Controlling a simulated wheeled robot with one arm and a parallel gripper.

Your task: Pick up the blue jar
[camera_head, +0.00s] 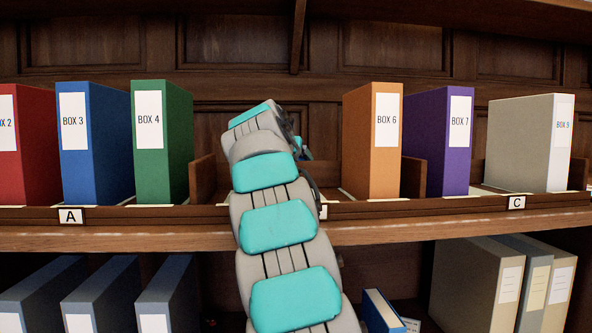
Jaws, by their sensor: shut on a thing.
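My arm reaches up from the bottom middle to the upper shelf, into the gap between the green BOX 4 file and the orange BOX 6 file. My gripper (307,153) is at the far end of the arm, mostly hidden behind my own wrist; only a small dark part shows. A small blue patch of the blue jar (299,146) shows beside the wrist, at the gripper. My gripper is shut on it. The rest of the jar is hidden, and I cannot tell whether it touches the shelf.
The upper shelf (400,208) has a wooden front lip. The green file (160,140) stands left of my arm, the orange file (372,140) right. Low wooden dividers (203,180) flank the gap. A blue box (381,310) lies below, right of my arm.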

